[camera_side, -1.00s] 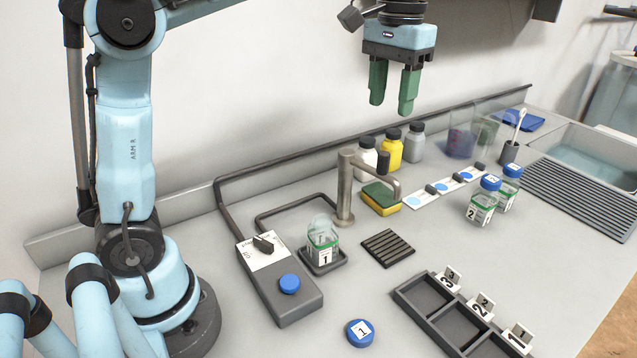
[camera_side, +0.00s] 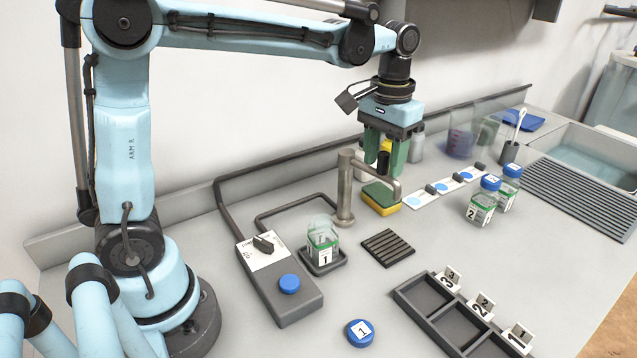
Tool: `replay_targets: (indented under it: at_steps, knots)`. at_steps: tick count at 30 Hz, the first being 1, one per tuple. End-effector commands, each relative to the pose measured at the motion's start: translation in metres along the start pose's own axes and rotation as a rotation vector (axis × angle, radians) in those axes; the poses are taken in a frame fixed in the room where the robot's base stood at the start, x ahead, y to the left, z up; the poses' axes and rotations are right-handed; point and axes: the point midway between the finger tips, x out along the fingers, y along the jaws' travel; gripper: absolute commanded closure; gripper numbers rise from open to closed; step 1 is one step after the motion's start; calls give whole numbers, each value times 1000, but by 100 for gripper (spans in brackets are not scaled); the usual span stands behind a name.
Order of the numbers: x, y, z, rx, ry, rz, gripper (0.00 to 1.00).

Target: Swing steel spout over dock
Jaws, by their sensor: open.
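The steel spout (camera_side: 345,188) stands upright on the counter. The dock (camera_side: 324,262), a small dark tray, holds an uncapped jar labelled 1 (camera_side: 323,243), to the lower left of the spout. The spout's outlet is not over the dock. My gripper (camera_side: 384,176) has green fingers and is open, pointing down. It appears just above and behind the spout's arm, in front of the bottles; whether it touches the spout I cannot tell.
A grey control box (camera_side: 280,278) with a knob and blue button sits left of the dock. A blue lid (camera_side: 360,333) lies in front. A slotted mat (camera_side: 388,247), a sponge (camera_side: 380,197), a three-slot rack (camera_side: 440,320) and capped jars (camera_side: 483,203) stand to the right.

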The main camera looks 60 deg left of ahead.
Motion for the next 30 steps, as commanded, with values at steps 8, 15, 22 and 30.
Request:
replay_targets:
  at_steps: [8, 15, 22, 30]
  knots:
    - [0, 0, 0, 0, 0, 0, 57]
    - [0, 0, 0, 0, 0, 0, 94]
    - [0, 0, 0, 0, 0, 0, 100]
    - [0, 0, 2, 24, 0, 0, 100]
